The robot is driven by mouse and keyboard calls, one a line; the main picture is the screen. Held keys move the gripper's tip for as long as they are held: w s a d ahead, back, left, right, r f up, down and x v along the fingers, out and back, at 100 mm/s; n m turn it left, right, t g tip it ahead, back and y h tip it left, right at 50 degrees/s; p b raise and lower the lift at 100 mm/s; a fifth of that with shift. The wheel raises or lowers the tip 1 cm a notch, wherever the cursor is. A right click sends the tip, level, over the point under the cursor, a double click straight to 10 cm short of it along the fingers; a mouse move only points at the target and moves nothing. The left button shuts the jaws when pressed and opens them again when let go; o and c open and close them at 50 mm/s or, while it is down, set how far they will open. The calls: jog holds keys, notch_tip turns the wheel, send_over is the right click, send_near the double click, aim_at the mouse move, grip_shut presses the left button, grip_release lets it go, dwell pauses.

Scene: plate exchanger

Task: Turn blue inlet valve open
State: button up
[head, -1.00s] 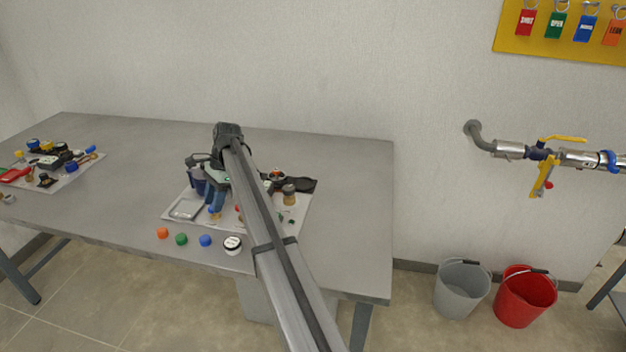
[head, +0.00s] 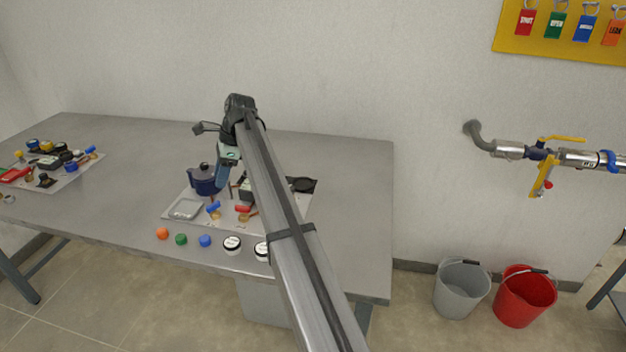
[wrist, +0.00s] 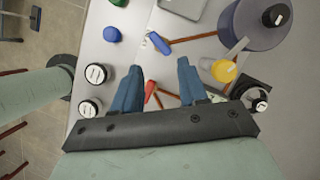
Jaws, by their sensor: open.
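On the wall at the right in the head view, a steel pipe (head: 507,150) carries a valve with yellow handles (head: 545,178) and a blue ring-like part (head: 608,161) at the picture's right edge. I cannot tell whether this blue part is the blue inlet valve. My gripper (head: 222,176) is far to its left, above the table beside a dark blue pot (head: 203,181). In the wrist view my gripper (wrist: 160,86) has its two blue fingers apart with nothing held. A small blue-handled piece (wrist: 158,43) and a red-handled piece (wrist: 150,91) lie below.
The grey table (head: 350,220) holds a sheet of tools, several coloured caps and, at left, another tool sheet (head: 75,172). A grey bucket (head: 462,290) and red bucket (head: 525,297) stand below the pipe. A yellow tag board (head: 510,40) hangs above.

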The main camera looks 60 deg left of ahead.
notch_tip(320, 180, up, 4)
jog(key=w+m, duration=0.2)
jog(key=m, duration=0.1)
jog(key=w+d+f+m+t+y, duration=0.2)
jog(key=w+d+m, duration=0.5)
jog(key=w+d, duration=0.9)
jog(key=shift+w+d+f+m+t, duration=0.2)
jog(key=shift+w+f+m+t, duration=0.15)
jog(key=shift+w+f, duration=0.65)
jog(key=shift+w+r, duration=0.1)
